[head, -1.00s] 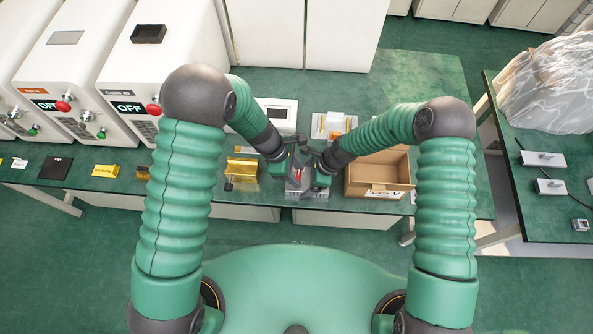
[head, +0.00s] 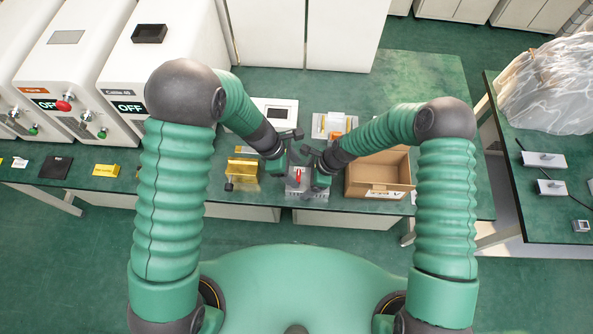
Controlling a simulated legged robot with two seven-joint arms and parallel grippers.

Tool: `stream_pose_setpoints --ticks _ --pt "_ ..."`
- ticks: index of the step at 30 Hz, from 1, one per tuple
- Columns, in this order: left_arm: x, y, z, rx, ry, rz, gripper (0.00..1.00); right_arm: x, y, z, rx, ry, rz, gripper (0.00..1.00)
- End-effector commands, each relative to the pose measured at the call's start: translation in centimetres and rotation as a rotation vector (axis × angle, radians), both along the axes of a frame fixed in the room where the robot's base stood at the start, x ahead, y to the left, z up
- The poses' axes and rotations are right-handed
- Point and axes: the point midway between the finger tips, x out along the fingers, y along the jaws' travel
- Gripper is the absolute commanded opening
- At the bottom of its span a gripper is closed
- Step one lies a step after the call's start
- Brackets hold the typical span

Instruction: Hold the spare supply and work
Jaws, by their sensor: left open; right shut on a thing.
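A small grey device (head: 304,190) with a red part (head: 299,174) on its top sits at the front edge of the green bench, between my two grippers. My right gripper (head: 316,172) is at the device's right side and is shut on it; its fingertips are largely hidden by the dark gripper body. My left gripper (head: 287,165) is open at the device's upper left, close to the red part. I cannot tell whether it touches the device.
An open cardboard box (head: 376,176) stands right of the device. A yellow fixture (head: 243,170) is on the left. Behind are a white unit with a display (head: 279,114) and a light tray (head: 331,126). White machines marked OFF (head: 129,107) stand at left.

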Motion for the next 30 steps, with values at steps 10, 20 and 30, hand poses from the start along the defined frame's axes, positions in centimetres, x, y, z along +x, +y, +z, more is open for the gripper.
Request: stream_pose_setpoints --ticks 10,20,30 --pt "0.1 3.1 7.7 0.000 -0.003 0.001 0.64 0.1 0.0 0.0 0.000 -0.001 0.000 0.30" --pt "0.1 3.7 8.8 0.001 0.002 0.001 0.64 0.1 0.0 0.0 0.000 -0.001 0.000 0.30" --pt "0.1 3.7 8.8 0.001 0.001 0.002 0.64 0.1 0.0 0.0 0.000 -0.001 0.000 1.00"
